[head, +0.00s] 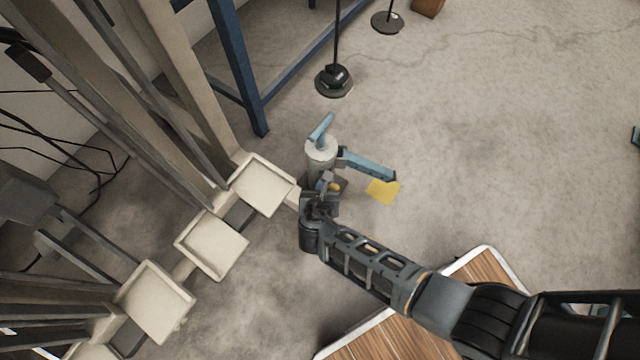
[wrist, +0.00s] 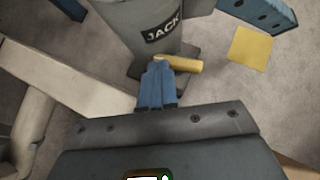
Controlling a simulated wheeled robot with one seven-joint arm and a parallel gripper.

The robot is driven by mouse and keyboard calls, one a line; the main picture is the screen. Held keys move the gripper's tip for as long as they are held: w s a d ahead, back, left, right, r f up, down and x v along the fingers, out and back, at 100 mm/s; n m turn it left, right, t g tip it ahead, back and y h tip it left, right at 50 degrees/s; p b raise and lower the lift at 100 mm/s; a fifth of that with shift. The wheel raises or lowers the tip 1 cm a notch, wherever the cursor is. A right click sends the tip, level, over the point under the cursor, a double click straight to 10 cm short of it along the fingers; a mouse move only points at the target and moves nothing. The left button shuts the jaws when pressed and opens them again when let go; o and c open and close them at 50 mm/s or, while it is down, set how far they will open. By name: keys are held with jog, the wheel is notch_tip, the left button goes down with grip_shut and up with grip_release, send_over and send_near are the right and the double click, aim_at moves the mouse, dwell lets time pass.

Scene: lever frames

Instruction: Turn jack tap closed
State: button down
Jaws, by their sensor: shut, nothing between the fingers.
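The jack (head: 319,165) is a grey upright cylinder with a blue T-handle on top and a blue arm (head: 368,164) reaching right. In the wrist view its body (wrist: 155,30) carries a "JACK" label. The tap is a short yellow bar (wrist: 182,64) low at the jack's foot, lying roughly sideways and pointing right; its left end is partly hidden by my fingertips. In the head view only a bit of the tap (head: 335,187) shows. My gripper (wrist: 158,68) is shut and empty, its blue fingertips right at the tap's left end. I cannot tell whether they touch it.
A yellow patch (head: 383,190) lies on the floor right of the jack. A row of beige pads (head: 262,186) stands left of it. A blue frame (head: 238,70) and a black round-based stand (head: 334,81) are behind. Floor to the right is open.

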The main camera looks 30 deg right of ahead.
jog(key=shift+w+a+r+p, duration=0.1)
jog(key=shift+w+r+p, duration=0.05)
jog(key=shift+w+p, duration=0.45)
